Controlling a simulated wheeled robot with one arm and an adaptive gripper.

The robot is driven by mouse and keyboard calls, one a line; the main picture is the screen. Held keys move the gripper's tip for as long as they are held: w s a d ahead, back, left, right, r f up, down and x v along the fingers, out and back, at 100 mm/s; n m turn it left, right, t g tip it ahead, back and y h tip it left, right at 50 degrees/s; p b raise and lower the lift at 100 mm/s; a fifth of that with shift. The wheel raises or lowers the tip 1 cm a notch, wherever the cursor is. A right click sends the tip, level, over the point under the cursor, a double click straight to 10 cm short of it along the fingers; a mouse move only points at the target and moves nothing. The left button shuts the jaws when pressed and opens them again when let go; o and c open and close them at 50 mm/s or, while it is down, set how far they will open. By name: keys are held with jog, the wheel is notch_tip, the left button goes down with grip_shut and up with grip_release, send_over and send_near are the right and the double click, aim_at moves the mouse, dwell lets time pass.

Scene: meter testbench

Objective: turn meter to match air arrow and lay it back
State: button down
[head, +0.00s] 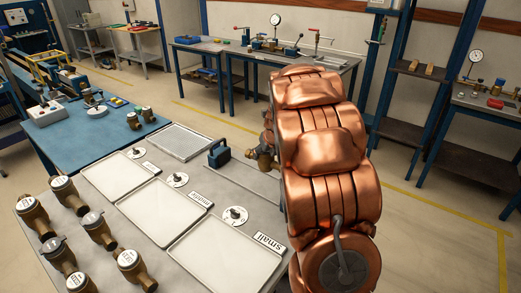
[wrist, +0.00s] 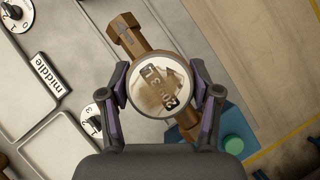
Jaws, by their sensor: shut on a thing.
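In the wrist view a brass meter (wrist: 131,36) with a round pale face sits between the two fingers of my gripper (wrist: 160,90). The fingers are shut on the sides of its round head. Its pipe body runs from upper left to lower right. The face carries dark lettering and a dark arrow mark, turned at a slant. In the head view the meter (head: 264,155) shows partly beside my copper arm, which hides the gripper. I cannot tell whether the meter touches the bench.
A blue block (head: 219,153) stands on the bench left of the meter. Pale trays (head: 160,210) with dials and labels "middle" (wrist: 46,73) and "small" (head: 269,243) lie nearby. Several brass meters (head: 100,230) stand at the left. A blue-topped table (head: 88,135) is behind.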

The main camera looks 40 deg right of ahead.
jog(key=shift+f+b, duration=2.4)
jog(key=shift+b, duration=0.25)
jog(key=shift+d+r+p, duration=0.1)
jog(key=shift+p, duration=0.65)
jog(key=shift+f+p, duration=0.3)
jog(key=shift+f, duration=1.35)
jog(key=shift+c, duration=0.8)
grip_release()
jog(key=shift+o, duration=0.8)
